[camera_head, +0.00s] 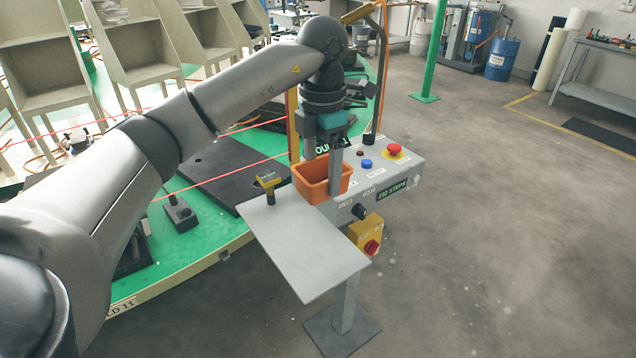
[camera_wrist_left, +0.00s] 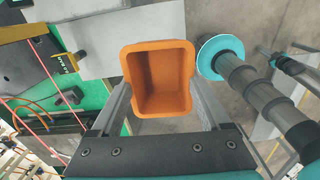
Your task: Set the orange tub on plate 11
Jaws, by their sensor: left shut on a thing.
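The orange tub (camera_head: 312,187) is an open, empty box. My left gripper (camera_head: 322,165) is shut on it, one finger against each outer side. In the head view the tub is upright at the back edge of a grey shelf; I cannot tell whether it touches it. In the left wrist view the tub (camera_wrist_left: 148,82) sits between the fingers (camera_wrist_left: 160,105). On the green carousel (camera_head: 205,230), a label ending in 11 (camera_head: 124,306) shows on the rim at lower left, partly covered by my left arm. A black plate (camera_head: 135,257) near it is mostly hidden. My right gripper is not in view.
A control box (camera_head: 385,175) with a red button stands right of the tub. Red lines cross above the carousel (camera_head: 215,178). A large black plate (camera_head: 225,172) lies left of the shelf.

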